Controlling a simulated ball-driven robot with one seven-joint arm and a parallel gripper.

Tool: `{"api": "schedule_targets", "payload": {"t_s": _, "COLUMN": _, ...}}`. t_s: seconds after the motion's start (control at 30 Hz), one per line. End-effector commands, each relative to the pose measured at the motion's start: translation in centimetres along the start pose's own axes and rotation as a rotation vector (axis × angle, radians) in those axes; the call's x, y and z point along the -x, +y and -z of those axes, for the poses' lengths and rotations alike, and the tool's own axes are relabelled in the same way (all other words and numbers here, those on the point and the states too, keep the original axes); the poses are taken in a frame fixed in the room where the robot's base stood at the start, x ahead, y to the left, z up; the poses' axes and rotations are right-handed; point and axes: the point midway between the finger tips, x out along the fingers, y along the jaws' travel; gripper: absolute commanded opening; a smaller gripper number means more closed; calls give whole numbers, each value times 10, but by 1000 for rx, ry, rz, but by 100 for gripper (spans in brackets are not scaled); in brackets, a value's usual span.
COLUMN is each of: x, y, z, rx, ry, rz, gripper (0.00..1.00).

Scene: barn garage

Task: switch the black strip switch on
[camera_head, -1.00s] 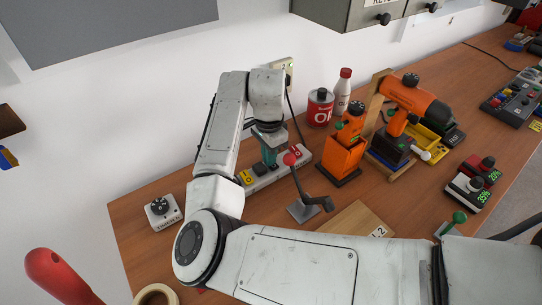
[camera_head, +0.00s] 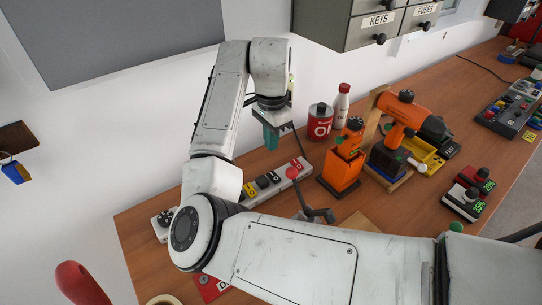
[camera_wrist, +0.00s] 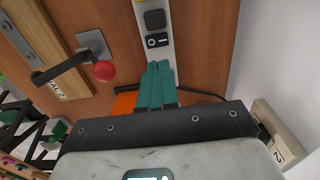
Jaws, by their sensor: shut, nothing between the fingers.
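The long pale switch strip (camera_head: 256,198) lies on the bench against the wall, with yellow, black and red parts along it. In the wrist view the strip (camera_wrist: 142,20) runs up from my fingertips. A black rocker switch (camera_wrist: 157,41) with a white ring and dash sits on it, just beyond the tips, beside a dark square part (camera_wrist: 155,18). I cannot tell which way the rocker is tilted. My gripper (camera_head: 271,138), with teal fingers pressed together and empty, hangs above the strip, apart from it. It also shows in the wrist view (camera_wrist: 158,66), hiding part of the strip.
A red-knobbed lever (camera_head: 293,174) stands close in front of the strip. An orange holder (camera_head: 341,170), a red can (camera_head: 319,122) and a white bottle (camera_head: 341,101) stand to the right. A dial box (camera_head: 163,222) is at the left. Wall drawers (camera_head: 365,22) hang above.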

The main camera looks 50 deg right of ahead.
Motion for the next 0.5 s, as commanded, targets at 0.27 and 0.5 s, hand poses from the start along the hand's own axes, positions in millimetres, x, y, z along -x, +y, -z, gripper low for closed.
{"api": "schedule_targets", "payload": {"t_s": 0.27, "x": 31, "y": 0, "z": 0, "rx": -1, "ry": -1, "rz": 1, "gripper": 0}}
{"api": "schedule_targets", "payload": {"t_s": 0.5, "x": 34, "y": 0, "z": 0, "rx": -2, "ry": 0, "rz": -1, "gripper": 0}}
